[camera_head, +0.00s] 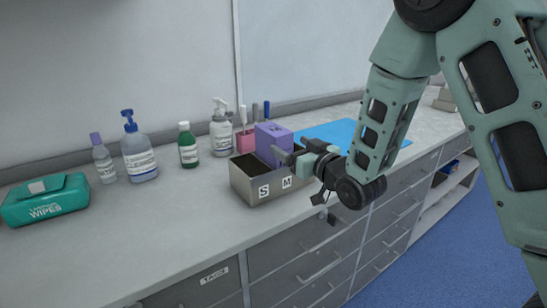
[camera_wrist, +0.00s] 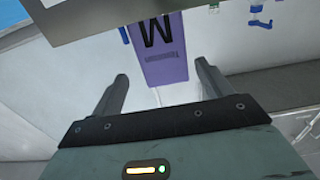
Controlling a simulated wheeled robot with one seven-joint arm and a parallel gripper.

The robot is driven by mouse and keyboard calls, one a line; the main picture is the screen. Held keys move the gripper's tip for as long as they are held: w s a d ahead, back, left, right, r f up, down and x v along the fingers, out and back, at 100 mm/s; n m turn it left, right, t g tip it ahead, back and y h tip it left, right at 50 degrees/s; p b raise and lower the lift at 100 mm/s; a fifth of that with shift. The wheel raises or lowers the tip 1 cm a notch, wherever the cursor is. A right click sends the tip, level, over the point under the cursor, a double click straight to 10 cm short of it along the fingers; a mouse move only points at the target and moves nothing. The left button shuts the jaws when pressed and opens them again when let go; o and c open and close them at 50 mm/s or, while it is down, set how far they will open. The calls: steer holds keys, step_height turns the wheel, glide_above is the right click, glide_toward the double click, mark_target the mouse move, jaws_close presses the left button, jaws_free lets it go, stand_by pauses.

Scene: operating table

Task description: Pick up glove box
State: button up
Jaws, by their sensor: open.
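The glove box is a purple box (camera_head: 272,135) standing upright in the right compartment, marked M, of a grey metal holder (camera_head: 242,183). The left compartment, marked S, looks empty and dark inside. My gripper (camera_head: 296,158) is at the holder's front right, close to the box, and hides part of its lower right side. In the wrist view the purple box (camera_wrist: 163,58), with a large M printed on it, appears between my open fingers (camera_wrist: 162,78). I see no clear contact; the exact gap cannot be told.
Left along the white counter (camera_head: 130,240) stand a teal wipes pack (camera_head: 45,200), a blue-pump bottle (camera_head: 139,155), a green bottle (camera_head: 188,148) and a white pump bottle (camera_head: 221,132). A pink cup (camera_head: 245,141) is behind the holder. A blue mat (camera_head: 330,132) lies to the right.

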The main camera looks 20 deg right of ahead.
mark_target(268, 133)
steer(key=x, duration=0.3)
steer(key=shift+s, duration=0.1)
steer(key=p+x, duration=0.1)
steer(key=x, duration=0.2)
steer(key=p+x, duration=0.1)
steer(key=x, duration=0.1)
steer(key=shift+s+a+r+p, duration=0.15)
steer(key=shift+a+r+p, duration=0.1)
steer(key=shift+p, duration=0.05)
steer(key=shift+w+f, duration=0.1)
steer(key=shift+w, duration=0.15)
steer(key=c, duration=1.6)
